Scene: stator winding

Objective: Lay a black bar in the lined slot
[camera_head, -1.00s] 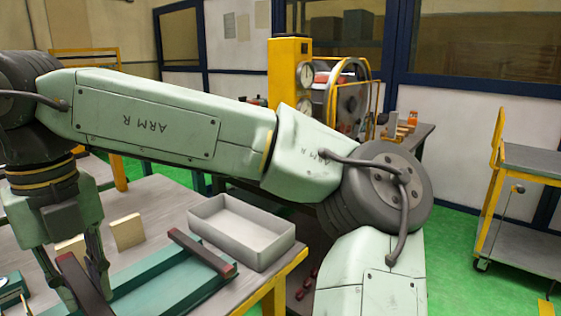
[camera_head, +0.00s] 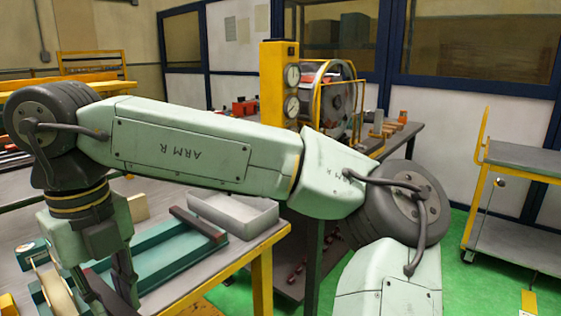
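My gripper (camera_head: 122,285) points down at the lower left, over the bench. A black bar (camera_head: 102,294) with a reddish end runs down and to the right between its fingers and appears gripped; its lower end is cut off by the frame edge. Another black bar (camera_head: 199,222) with red ends lies across the teal rack (camera_head: 168,262), to the right of my gripper. At the lower left, a beige curved part in a teal frame (camera_head: 52,290) is partly visible. I cannot make out the lined slot.
A grey open tray (camera_head: 232,212) stands on the bench (camera_head: 225,272) behind the rack. A beige block (camera_head: 137,207) is partly hidden by my arm. A yellow trolley (camera_head: 515,215) stands at the right on green floor.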

